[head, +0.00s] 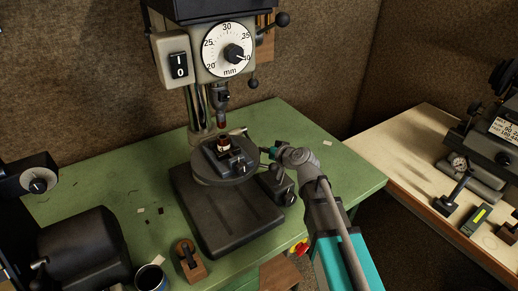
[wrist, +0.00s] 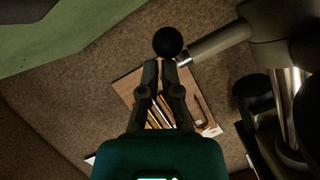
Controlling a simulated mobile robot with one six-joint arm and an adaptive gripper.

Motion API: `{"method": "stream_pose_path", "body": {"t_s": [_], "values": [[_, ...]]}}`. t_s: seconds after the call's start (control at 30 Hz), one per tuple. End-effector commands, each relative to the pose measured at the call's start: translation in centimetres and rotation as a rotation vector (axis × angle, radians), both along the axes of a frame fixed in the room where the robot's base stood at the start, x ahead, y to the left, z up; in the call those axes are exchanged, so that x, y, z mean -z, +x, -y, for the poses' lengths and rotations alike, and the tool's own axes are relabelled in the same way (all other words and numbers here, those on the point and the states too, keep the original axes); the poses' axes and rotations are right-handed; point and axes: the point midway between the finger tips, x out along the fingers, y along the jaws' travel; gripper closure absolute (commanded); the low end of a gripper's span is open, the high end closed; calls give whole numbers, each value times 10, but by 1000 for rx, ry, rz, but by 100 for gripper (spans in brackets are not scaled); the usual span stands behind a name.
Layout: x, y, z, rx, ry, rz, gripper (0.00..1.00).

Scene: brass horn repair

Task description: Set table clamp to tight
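The drill press stands on the green bench, with its round work table (head: 245,170) carrying a dark vise (head: 229,158). A short pale rod (head: 237,131) sticks out behind the work table. In the wrist view a black ball knob (wrist: 168,41) sits at my gripper's fingertips (wrist: 160,66). Beside it is a grey rod (wrist: 218,43) with a shiny end. I cannot tell for certain which of these is the table clamp, or its setting. My gripper (head: 268,151) is right of the work table; its fingers are close together, with a narrow gap. Contact with the knob is unclear.
The press head with its depth dial (head: 228,52) and feed handle knob (head: 253,84) is above. A wooden tool board (wrist: 128,88) hangs on the brown wall. A mug (head: 151,278) and wooden block (head: 190,262) stand at the front. The bench's right side is mostly clear.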

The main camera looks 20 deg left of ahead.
Motion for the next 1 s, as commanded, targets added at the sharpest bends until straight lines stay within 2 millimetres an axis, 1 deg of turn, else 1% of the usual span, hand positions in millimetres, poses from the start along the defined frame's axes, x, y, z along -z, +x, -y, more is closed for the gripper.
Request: {"method": "stream_pose_path", "body": {"t_s": [0.03,0.23,0.47,0.67,0.97,1.0], "values": [[2,-3,-1,-10,-8,-2,100],[3,-3,-1,-11,-10,-1,100],[-2,-2,1,-10,-10,0,100],[-14,1,6,-7,-6,0,100],[-40,7,17,-2,0,0,100],[-39,4,22,-1,0,1,100]]}}
